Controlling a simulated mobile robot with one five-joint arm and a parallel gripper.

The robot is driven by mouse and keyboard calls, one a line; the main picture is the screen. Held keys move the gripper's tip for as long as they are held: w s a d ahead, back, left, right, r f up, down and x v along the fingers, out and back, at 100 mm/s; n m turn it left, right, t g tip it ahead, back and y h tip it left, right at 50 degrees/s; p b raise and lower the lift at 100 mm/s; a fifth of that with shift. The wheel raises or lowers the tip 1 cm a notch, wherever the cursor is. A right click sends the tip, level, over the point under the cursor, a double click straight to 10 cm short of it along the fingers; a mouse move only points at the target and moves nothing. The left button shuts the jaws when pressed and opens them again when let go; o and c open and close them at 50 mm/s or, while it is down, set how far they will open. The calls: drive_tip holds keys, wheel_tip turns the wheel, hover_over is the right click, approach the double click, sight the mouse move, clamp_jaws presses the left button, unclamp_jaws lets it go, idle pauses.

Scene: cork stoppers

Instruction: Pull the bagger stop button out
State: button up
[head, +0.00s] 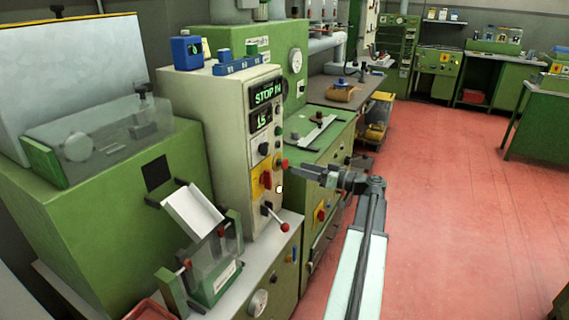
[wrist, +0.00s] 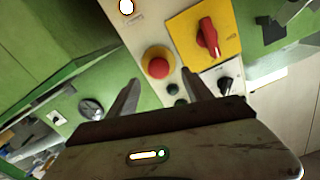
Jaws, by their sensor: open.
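The red stop button (head: 285,163) is on the front of the cream control cabinet (head: 228,150) in the head view. In the wrist view it is a round red mushroom button (wrist: 157,66) with an orange-yellow ring. My gripper (head: 294,168) is close in front of the cabinet in the head view. In the wrist view my gripper (wrist: 159,80) has its fingers apart and empty, with the button just beyond the gap between the tips. I cannot tell whether the tips reach the button's depth. The cabinet's upper display (head: 267,92) reads "STOP IN", and the lower one (head: 262,120) reads "15".
A red rotary switch (wrist: 208,38) on a yellow plate sits right of the button. A black knob (wrist: 225,86) is below it. A red-tipped lever (head: 274,216) sticks out low on the cabinet. Green machines flank it. Red floor (head: 450,190) is clear at right.

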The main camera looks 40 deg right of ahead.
sight(287, 164)
drive_tip(key=x, duration=0.7)
drive_tip(key=shift+w, duration=0.2)
